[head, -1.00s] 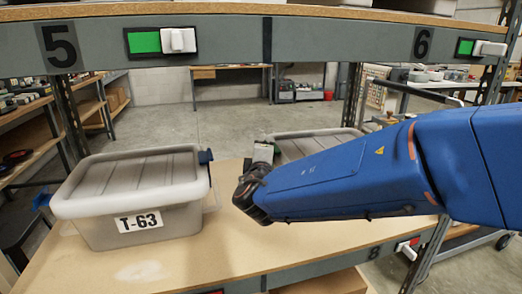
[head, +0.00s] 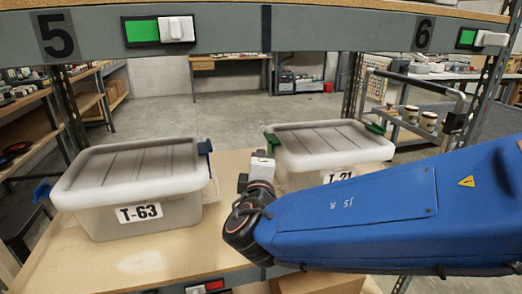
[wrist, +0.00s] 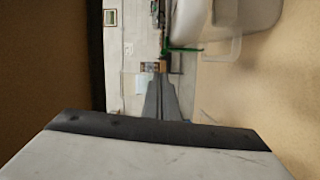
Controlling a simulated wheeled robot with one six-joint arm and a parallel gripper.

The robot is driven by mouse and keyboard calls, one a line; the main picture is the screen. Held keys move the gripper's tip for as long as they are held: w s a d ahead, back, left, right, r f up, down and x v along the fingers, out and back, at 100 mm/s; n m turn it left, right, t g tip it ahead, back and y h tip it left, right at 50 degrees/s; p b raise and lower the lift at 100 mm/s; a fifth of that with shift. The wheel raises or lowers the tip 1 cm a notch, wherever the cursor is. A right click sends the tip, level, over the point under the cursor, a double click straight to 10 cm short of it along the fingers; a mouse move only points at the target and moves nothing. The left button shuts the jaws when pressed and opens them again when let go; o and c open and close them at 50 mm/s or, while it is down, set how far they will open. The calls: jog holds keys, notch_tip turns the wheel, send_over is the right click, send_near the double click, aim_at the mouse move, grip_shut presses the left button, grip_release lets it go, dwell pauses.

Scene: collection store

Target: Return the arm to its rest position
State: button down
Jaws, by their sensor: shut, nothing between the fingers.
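My blue arm reaches in from the right in the head view, its dark wrist in front of the gap between two lidded bins. My gripper (head: 260,166) shows only in part beyond the wrist, near the left end of the right bin. In the wrist view my gripper (wrist: 160,76) is shut, its grey fingers together with nothing held. The left bin (head: 131,196), labelled T-63, stands on the shelf board with its lid on. The right bin (head: 331,147), labelled T-21, is partly hidden by my arm.
The wooden shelf board (head: 150,266) is clear in front of T-63. An upper shelf beam (head: 215,35), marked 5 and 6, crosses above my arm. Shelf uprights (head: 71,110) stand at both sides. A cart with cans (head: 428,121) is behind at right.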

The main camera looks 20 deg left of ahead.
jog(key=d+f+m+g+h, duration=0.3)
jog(key=d+m+h, duration=0.2)
jog(key=d, duration=1.1)
jog(key=d+f+m+g+h, duration=0.3)
jog(key=d+f+m+h, duration=0.1)
jog(key=d, duration=1.3)
jog(key=s+d+f+m+g, duration=0.4)
jog(key=s+d, duration=0.2)
jog(key=d, duration=0.5)
jog(key=s+d+f+m+g+y, duration=0.2)
jog(key=s+f+m+y, duration=0.2)
jog(key=s, duration=0.8)
jog(key=m, duration=0.2)
jog(key=shift+s+d+f+m, duration=0.15)
jog(key=shift+m, duration=0.25)
